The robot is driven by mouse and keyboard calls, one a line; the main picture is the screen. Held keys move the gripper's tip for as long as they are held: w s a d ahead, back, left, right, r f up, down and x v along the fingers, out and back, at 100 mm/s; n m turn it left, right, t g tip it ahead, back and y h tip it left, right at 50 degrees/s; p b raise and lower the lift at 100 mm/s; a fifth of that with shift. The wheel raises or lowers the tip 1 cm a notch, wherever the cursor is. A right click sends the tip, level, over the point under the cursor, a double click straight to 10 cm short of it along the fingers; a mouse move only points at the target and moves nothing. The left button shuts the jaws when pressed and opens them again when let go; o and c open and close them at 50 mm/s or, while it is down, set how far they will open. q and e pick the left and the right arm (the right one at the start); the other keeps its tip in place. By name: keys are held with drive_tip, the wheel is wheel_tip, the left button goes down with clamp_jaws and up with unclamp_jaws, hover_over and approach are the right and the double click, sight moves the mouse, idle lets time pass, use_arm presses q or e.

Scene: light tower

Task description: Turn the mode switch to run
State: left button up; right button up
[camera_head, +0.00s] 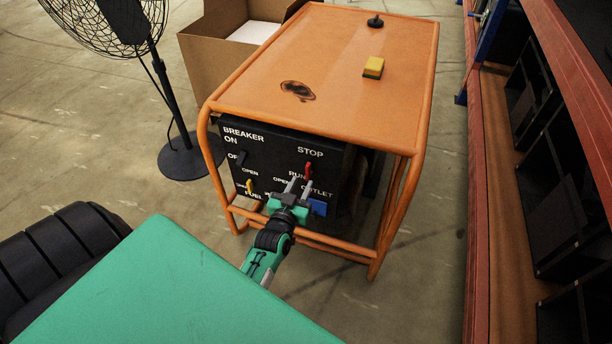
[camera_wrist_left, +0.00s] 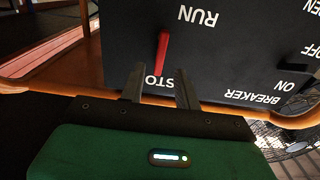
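The mode switch is a red lever (camera_head: 309,170) on the black panel (camera_head: 262,160) of the orange-framed machine, between the STOP and RUN labels. In the left wrist view, where the labels appear upside down, the red lever (camera_wrist_left: 163,50) has one end close to STOP; RUN is above and to the right. My left gripper (camera_head: 299,182) is open in front of the panel, near the lever. In the left wrist view its two fingers (camera_wrist_left: 159,80) are apart, with the lever just beyond and between their tips; I see no clear contact. My right gripper is not in view.
The panel also carries a breaker switch (camera_head: 242,158), a yellow fuel lever (camera_head: 249,187) and a blue outlet (camera_head: 318,207). A yellow block (camera_head: 373,67) lies on the orange top. A fan (camera_head: 182,155) and a cardboard box (camera_head: 205,55) stand left; shelving (camera_head: 560,150) stands right.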

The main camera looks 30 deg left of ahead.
sight(307, 173)
use_arm(q)
drive_tip(key=shift+x, duration=2.4)
clamp_jaws()
